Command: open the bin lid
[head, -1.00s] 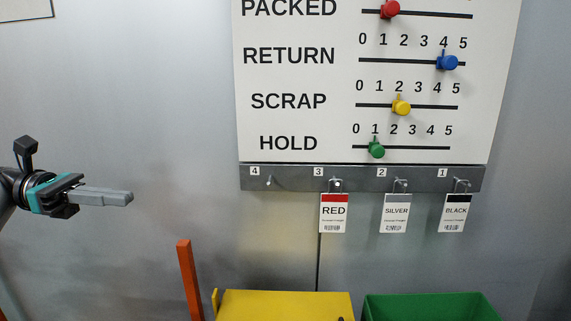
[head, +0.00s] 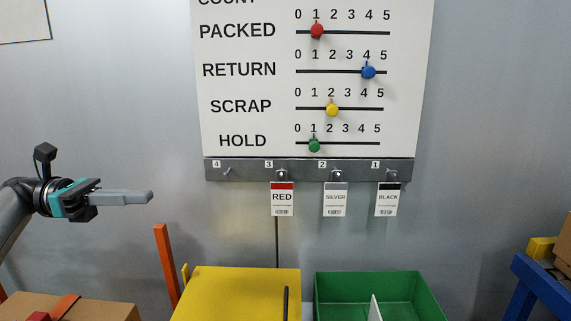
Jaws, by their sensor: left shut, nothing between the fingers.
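A yellow bin lid (head: 235,290) shows at the bottom of the head view, left of centre, as a flat yellow top cut off by the lower edge. A dark upright bar (head: 285,303) stands at its right part. My left gripper (head: 150,197) is up and to the left of the yellow lid, in front of the grey wall. Its fingers are shut together with nothing between them, pointing right, apart from everything. My right gripper is not in view.
A green open bin (head: 330,283) is right of the yellow one. An orange post (head: 167,264) rises between my left gripper and the yellow bin. A cardboard box (head: 100,308) is at lower left. A blue frame (head: 541,286) is at right. A board (head: 310,135) with sliders and hanging tags is on the wall.

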